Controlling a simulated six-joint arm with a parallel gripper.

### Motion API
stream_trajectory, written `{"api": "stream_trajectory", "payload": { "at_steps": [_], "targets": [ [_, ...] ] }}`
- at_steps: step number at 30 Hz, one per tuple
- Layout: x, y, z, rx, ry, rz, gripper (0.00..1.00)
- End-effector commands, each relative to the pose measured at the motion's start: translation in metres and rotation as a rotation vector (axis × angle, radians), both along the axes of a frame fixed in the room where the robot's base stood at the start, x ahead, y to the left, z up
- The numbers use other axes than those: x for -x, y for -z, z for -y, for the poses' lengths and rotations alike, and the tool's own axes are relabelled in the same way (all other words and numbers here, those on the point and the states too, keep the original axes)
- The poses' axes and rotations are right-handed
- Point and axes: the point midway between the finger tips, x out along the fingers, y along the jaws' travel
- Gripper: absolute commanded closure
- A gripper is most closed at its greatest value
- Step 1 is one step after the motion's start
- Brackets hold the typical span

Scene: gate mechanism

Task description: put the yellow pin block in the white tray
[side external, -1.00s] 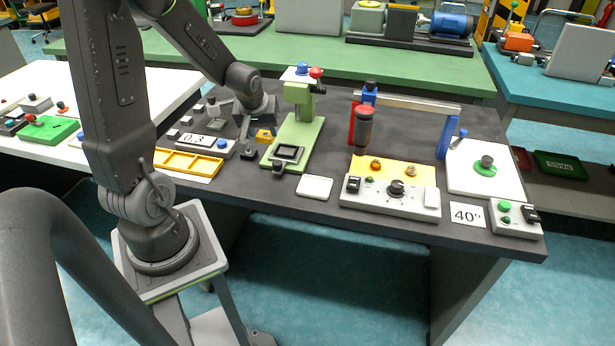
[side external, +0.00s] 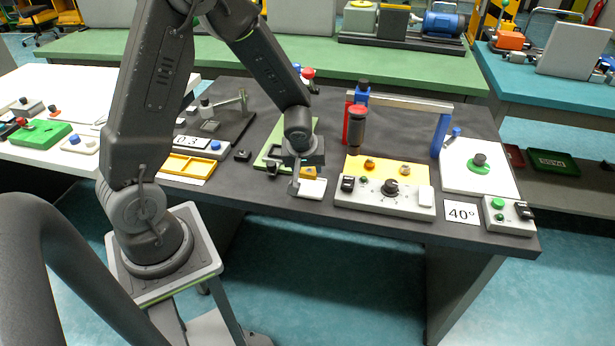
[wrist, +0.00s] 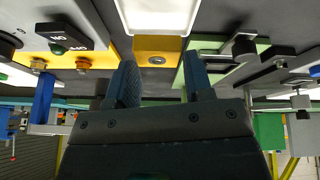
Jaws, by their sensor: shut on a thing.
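The yellow pin block (wrist: 157,48) is held between the two fingers of my gripper (wrist: 160,72) in the wrist view, with a round dark-centred spot on its face. In the side view the block (side external: 308,171) shows partly behind my gripper (side external: 302,174), near the table's front edge. My gripper is shut on it. The white tray (side external: 315,190) lies flat on the dark table, just in front of and below the block. In the wrist view the tray (wrist: 160,22) appears just beyond the block. The gap between block and tray is hard to judge.
The control box with knobs (side external: 386,200) stands close to the right of the tray. A yellow compartment tray (side external: 188,166) lies farther left. The table's front edge is close.

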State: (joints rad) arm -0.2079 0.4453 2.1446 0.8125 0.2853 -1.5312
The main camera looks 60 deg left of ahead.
Motion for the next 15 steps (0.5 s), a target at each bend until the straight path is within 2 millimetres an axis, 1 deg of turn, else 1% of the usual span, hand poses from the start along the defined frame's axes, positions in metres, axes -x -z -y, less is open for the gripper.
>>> {"api": "stream_trajectory", "payload": {
  "at_steps": [2, 9, 12, 15],
  "targets": [
    [-0.001, 0.004, 0.001, -0.001, 0.000, 0.001, 1.00],
    [-0.001, 0.032, 0.001, -0.001, 0.001, -0.003, 1.00],
    [-0.001, 0.039, 0.001, 0.000, -0.001, 0.000, 1.00],
    [-0.001, 0.041, 0.001, 0.000, -0.002, 0.002, 1.00]
  ]
}}
